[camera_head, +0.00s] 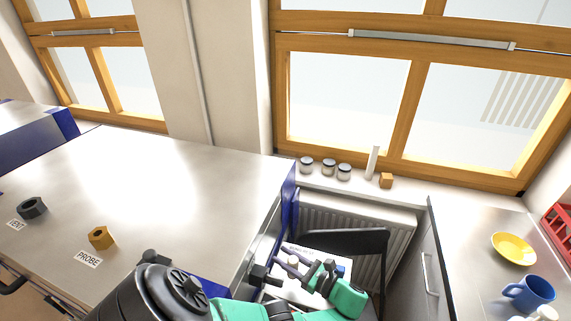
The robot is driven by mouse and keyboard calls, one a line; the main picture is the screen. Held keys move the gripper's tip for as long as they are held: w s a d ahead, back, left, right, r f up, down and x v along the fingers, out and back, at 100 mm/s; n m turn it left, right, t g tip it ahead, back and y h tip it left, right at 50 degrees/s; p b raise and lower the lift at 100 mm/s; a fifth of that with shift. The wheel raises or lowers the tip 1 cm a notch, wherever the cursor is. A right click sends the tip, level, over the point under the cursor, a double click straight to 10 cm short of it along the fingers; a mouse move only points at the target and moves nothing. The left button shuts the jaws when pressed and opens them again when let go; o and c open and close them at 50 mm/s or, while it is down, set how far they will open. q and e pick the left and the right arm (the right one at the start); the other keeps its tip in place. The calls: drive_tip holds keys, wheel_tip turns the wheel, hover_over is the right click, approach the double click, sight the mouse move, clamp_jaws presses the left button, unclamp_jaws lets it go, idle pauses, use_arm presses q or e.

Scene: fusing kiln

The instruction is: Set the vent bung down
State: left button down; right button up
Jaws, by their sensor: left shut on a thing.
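My left gripper (284,256) is at the lower middle, at the end of my green and black arm, with its dark fingers pointing left. It is shut on a small pale piece (293,260) between the fingers, which I take to be the vent bung; it is mostly hidden by the fingers. The gripper is over a white board or seat top, and I cannot tell whether the bung touches it. A dark hexagonal piece (32,207) and an orange hexagonal piece (100,237) sit on the steel bench at the left. My right gripper is not in view.
The steel bench top (170,180) is largely clear. A dark chair back (345,240) stands before the radiator (355,218). The right counter bears a yellow plate (513,248) and blue mug (530,293).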

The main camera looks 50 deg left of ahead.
use_arm(q)
wheel_tip(320, 180, down, 5)
drive_tip(key=b, duration=0.3)
drive_tip(key=shift+s, duration=0.1)
drive_tip(key=shift+f+b, duration=0.3)
drive_tip(key=shift+b, duration=0.1)
drive_tip(key=shift+d+r, duration=0.1)
drive_tip(key=shift+r, duration=0.05)
drive_tip(key=c, duration=0.9)
unclamp_jaws()
drive_tip(key=shift+f, duration=0.2)
drive_tip(key=shift+o, duration=0.7)
drive_tip(key=shift+r, duration=0.25)
drive_tip(key=shift+d, duration=0.25)
drive_tip(key=d+b, duration=0.1)
drive_tip(key=d, duration=0.2)
drive_tip(key=w+d+b, duration=0.1)
drive_tip(key=d, duration=0.2)
drive_tip(key=shift+w+d+f+b, duration=0.15)
drive_tip(key=shift+w+f+b, duration=0.05)
drive_tip(key=shift+b, duration=0.15)
drive_tip(key=shift+d+r, duration=0.1)
drive_tip(key=shift+d, duration=0.2)
drive_tip(key=shift+r, duration=0.1)
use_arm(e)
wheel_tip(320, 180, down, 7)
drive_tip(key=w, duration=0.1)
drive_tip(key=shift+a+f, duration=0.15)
use_arm(q)
drive_tip(key=shift+a, duration=0.15)
